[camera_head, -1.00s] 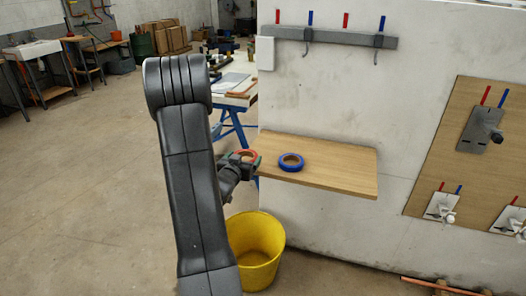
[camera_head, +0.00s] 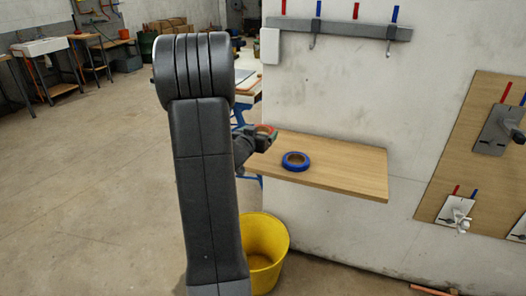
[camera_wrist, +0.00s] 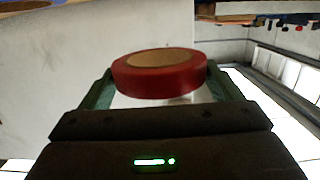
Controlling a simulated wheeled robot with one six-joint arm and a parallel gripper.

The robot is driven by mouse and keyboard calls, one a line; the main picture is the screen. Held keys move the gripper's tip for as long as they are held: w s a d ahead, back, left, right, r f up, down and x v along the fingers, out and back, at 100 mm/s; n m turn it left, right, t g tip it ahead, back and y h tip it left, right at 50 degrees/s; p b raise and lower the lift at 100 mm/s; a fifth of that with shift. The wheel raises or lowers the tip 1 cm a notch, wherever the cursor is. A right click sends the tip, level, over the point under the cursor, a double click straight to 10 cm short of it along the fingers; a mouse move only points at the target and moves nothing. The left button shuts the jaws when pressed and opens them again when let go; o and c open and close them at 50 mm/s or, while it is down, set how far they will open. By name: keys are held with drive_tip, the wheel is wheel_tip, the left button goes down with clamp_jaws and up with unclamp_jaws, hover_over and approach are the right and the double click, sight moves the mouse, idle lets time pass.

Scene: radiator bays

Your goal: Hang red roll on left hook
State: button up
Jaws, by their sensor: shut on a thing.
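My gripper (camera_head: 263,132) is shut on the red roll (camera_wrist: 158,84), with one green finger on either side of it in the wrist view. In the head view the red roll (camera_head: 264,129) shows at the shelf's back left corner, partly hidden by my gripper. The left hook (camera_head: 313,38) hangs from a grey rail (camera_head: 345,29) on the wall, above and to the right of my gripper, and is empty. The red roll is apart from it.
A wooden shelf (camera_head: 345,172) juts from the wall, with a blue roll (camera_head: 295,161) lying on it. The right hook (camera_head: 390,44) is empty. A yellow bucket (camera_head: 268,247) stands on the floor below. A board with fittings (camera_head: 480,130) is at right.

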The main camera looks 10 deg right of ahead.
sight(259, 159)
drive_tip(key=shift+f+b, duration=0.75)
drive_tip(key=shift+f, duration=3.35)
drive_tip(key=shift+f, duration=0.15)
drive_tip(key=o, duration=0.9)
drive_tip(key=v, duration=1.4)
drive_tip(key=shift+f, duration=0.1)
drive_tip(key=shift+w+d, duration=0.1)
